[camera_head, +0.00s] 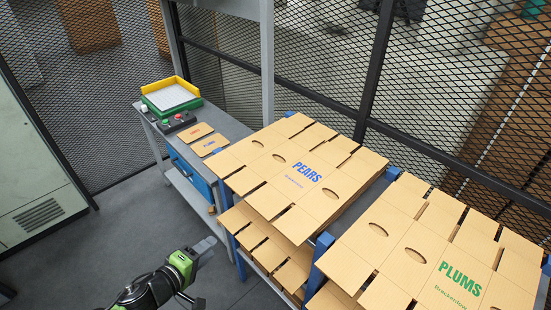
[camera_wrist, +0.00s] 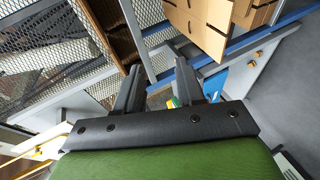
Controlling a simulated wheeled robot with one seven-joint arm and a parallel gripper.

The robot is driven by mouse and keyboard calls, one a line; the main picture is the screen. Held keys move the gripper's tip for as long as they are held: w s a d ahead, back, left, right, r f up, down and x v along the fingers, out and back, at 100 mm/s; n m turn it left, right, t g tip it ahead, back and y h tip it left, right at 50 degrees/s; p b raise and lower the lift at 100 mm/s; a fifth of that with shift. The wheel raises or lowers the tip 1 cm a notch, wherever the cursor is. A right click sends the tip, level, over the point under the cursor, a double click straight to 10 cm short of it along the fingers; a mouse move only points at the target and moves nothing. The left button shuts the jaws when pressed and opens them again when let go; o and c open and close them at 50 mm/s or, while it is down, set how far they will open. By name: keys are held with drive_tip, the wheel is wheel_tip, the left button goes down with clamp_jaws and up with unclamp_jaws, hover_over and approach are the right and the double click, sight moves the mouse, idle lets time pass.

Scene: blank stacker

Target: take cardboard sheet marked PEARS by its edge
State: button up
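The PEARS sheet (camera_head: 258,170) is a tan die-cut cardboard blank with blue lettering, slots and oval hand holes. It lies flat on top of a stack on a blue-posted rack in the middle of the head view. My gripper (camera_head: 207,243) is in front of the rack, to the left of and apart from the sheet. In the wrist view my gripper (camera_wrist: 160,82) shows two dark fingers spread apart with nothing between them, so it is open. Cardboard (camera_wrist: 205,25) shows at the top right there; its print is not visible.
A PLUMS stack (camera_head: 395,245) stands at right, and more cardboard (camera_head: 262,247) lies on the shelf below PEARS. At back left a workbench (camera_head: 222,132) holds a yellow-green tray (camera_head: 171,95), buttons and two small cards. Mesh fence stands behind; grey floor (camera_head: 130,225) is clear at left.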

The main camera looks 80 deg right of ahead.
drive_tip(key=d, duration=0.1)
drive_tip(key=n+t+h+p, duration=0.2)
drive_tip(key=n+h, duration=0.2)
drive_tip(key=h, duration=0.1)
approach(237, 182)
drive_tip(key=b+x, duration=0.6)
drive_tip(key=x, duration=0.4)
drive_tip(key=shift+f+b, duration=0.2)
drive_tip(key=shift+b, duration=0.1)
drive_tip(key=shift+c, duration=0.6)
clamp_jaws()
